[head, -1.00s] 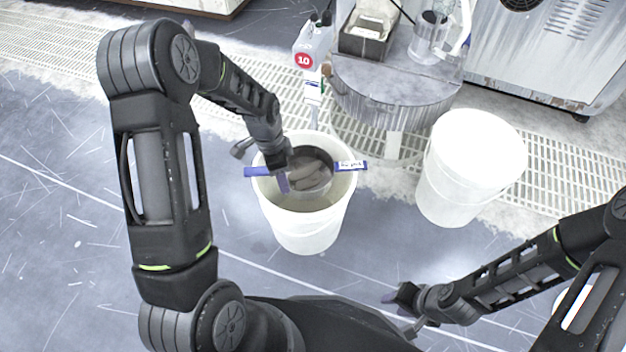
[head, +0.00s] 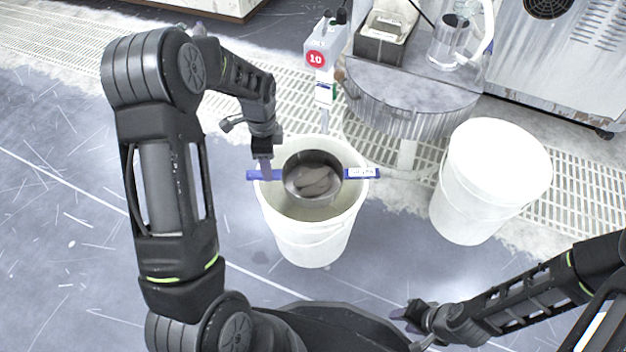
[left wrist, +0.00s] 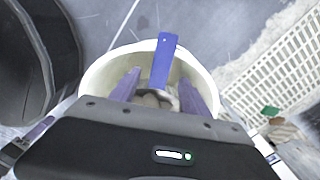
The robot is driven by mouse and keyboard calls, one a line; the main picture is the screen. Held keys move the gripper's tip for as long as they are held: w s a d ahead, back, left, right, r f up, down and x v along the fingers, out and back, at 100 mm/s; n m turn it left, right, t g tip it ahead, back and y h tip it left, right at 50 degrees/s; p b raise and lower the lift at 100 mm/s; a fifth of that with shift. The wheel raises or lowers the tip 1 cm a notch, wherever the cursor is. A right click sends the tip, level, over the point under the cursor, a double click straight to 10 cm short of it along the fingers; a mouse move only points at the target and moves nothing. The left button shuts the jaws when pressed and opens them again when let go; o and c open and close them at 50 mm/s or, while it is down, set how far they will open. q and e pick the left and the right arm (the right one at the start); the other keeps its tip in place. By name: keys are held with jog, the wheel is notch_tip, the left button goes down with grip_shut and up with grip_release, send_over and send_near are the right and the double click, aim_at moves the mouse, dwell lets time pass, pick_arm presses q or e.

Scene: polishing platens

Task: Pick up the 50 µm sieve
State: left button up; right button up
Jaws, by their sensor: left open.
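The sieve (head: 313,180) is a round dark pan with grey material inside. Blue bar handles on two sides span the white bucket (head: 310,240), and the right handle has a white label (head: 361,173) too small to read. The left handle (left wrist: 163,60) shows in the left wrist view between the fingers of my left gripper (left wrist: 159,80). In the head view my left gripper (head: 264,170) points down at that handle, by the bucket's left rim. It is open, and I cannot tell whether it touches the handle. My right gripper (head: 412,315) is low right, away from the bucket.
A closed white bucket (head: 490,185) stands to the right. Behind are a round metal stand (head: 415,100) with a black bin (head: 385,38) and a clear vessel (head: 450,45), and a device marked 10 (head: 316,60). Floor grating runs behind the buckets. The floor at left is clear.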

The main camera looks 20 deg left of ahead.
pick_arm(q)
jog(key=shift+f, duration=0.1)
notch_tip(320, 180, down, 4)
jog(key=b, duration=0.2)
jog(key=shift+f+b, duration=0.2)
jog(key=shift+b, duration=0.15)
jog(key=shift+f, duration=0.3)
jog(key=shift+c, duration=0.3)
grip_shut()
dwell(1.1)
